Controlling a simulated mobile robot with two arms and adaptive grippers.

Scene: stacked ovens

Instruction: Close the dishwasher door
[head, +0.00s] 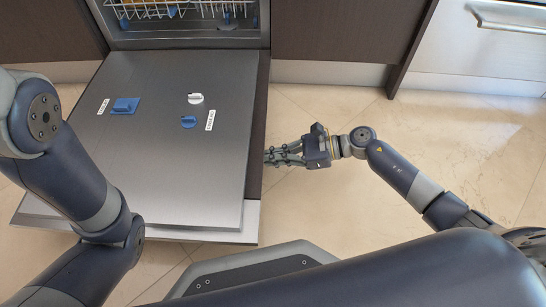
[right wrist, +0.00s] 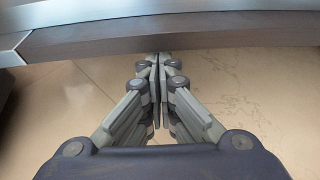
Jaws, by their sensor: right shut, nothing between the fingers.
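The dishwasher door (head: 170,150) lies folded down, open and nearly flat, with its inner side up. The dishwasher opening (head: 185,37) with a rack inside is at the top of the head view. My right gripper (head: 268,156) is shut and empty, with its fingertips at the door's right side edge. In the right wrist view the shut fingertips (right wrist: 158,58) are close to the door's edge (right wrist: 180,38); I cannot tell whether they touch it. My left arm comes in at the left of the head view, and its gripper is out of view.
Dark cabinet panels (head: 345,30) stand beside the dishwasher. A steel appliance front with a handle (head: 510,20) is at the upper right. My left arm overlaps the door's left side in view.

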